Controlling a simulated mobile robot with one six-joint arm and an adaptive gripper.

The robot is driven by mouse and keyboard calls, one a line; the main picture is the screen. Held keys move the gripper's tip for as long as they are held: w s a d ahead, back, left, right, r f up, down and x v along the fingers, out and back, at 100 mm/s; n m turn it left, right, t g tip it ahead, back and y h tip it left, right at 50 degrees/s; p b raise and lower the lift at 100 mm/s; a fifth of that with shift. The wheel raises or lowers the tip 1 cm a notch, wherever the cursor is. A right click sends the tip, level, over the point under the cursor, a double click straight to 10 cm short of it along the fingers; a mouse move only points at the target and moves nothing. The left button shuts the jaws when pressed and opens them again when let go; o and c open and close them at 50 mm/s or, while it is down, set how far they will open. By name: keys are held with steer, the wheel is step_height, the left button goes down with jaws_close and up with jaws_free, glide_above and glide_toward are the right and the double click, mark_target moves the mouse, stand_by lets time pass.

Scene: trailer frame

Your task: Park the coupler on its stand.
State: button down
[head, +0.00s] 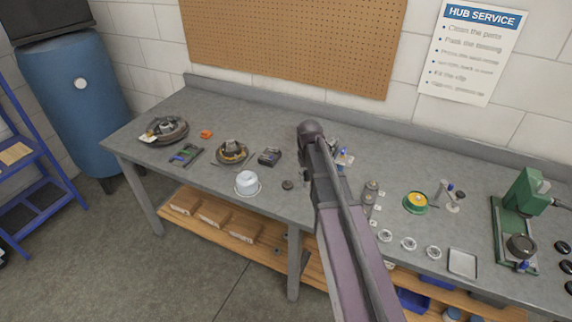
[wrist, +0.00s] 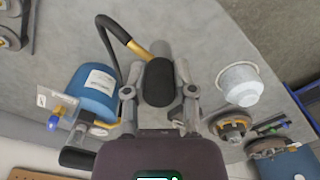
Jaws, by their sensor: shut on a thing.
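In the wrist view my gripper (wrist: 159,92) is shut on the coupler (wrist: 159,82), a dark rounded piece between the two fingers. A grey cylinder (wrist: 160,50) shows just beyond it. A brass fitting (wrist: 137,48) and a black hose (wrist: 107,40) run up and left from there. In the head view my arm hides the gripper and the coupler. I cannot make out the stand for certain. Left of the gripper, apart from it, are a blue labelled canister (wrist: 93,90) and a small upright grey piece (wrist: 82,124) with a dark end.
A white tub (head: 247,183) stands near the bench's front edge; it also shows in the wrist view (wrist: 240,86). Hub parts (head: 233,152) lie on the left. A yellow-green spool (head: 415,202), several rings, a tray (head: 462,263) and a green press (head: 520,195) are on the right.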

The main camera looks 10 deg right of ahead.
steer(key=b, duration=0.4)
glide_above(288, 181)
step_height(288, 181, down, 4)
steer(key=shift+s+a, duration=0.15)
steer(key=shift+f+b, duration=2.25)
steer(key=shift+f, duration=0.25)
steer(key=shift+f+b, duration=0.9)
stand_by(1.9)
steer(key=shift+c, duration=1.8)
jaws_free()
steer(key=shift+o, duration=0.2)
